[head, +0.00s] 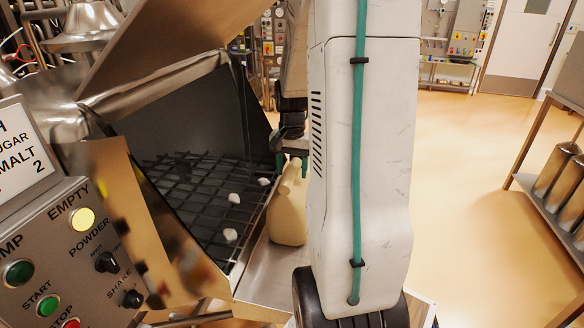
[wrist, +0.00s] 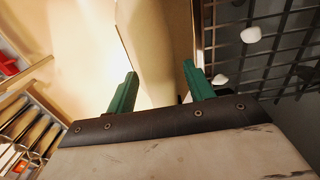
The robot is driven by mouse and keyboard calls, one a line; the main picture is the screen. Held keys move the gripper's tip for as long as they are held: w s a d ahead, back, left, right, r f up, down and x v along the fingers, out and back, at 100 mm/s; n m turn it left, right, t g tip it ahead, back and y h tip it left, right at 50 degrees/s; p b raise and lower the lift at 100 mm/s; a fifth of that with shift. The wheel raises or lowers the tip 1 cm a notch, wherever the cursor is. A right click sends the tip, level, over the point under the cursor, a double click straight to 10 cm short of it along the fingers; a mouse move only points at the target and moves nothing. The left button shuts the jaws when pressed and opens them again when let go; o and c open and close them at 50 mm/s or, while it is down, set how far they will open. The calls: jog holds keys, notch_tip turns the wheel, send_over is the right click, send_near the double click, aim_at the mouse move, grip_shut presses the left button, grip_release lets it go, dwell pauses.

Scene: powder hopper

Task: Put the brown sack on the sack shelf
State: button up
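The brown sack (head: 287,217) is pale tan and stands upright on a flat metal shelf (head: 262,283) at the hopper's right side. Its narrow top points up. My gripper (head: 292,164) is at this top, pointing down, with green fingers on either side. In the wrist view the sack (wrist: 160,45) shows between and beyond the spread fingers of my gripper (wrist: 159,70). A bright gap separates the left finger from the sack; the right finger is close to it, and contact there is unclear. My arm hides the area right of the sack.
The open hopper's black grate (head: 195,195) carries several white lumps (head: 233,198). A control panel (head: 75,255) with a lit yellow lamp stands at the left front. A rack (head: 548,195) with metal canisters is at the far right. The floor between is clear.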

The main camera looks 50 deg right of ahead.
jog(key=shift+r, duration=0.1)
notch_tip(320, 180, up, 12)
jog(key=a+r+n, duration=0.3)
jog(key=a, duration=0.6)
jog(key=s+a+n, duration=0.3)
jog(key=s+a, duration=0.1)
jog(key=a, duration=0.3)
jog(key=s+a+f+n, duration=0.1)
jog(key=s+a+n, duration=0.3)
jog(key=a, duration=0.3)
jog(key=s+a+n+t, duration=0.1)
jog(key=s+a+n, duration=0.2)
jog(key=s+a, duration=0.2)
jog(key=a, duration=0.3)
jog(key=shift+f+n, duration=0.3)
jog(key=shift+f, duration=0.05)
jog(key=shift+w, duration=0.1)
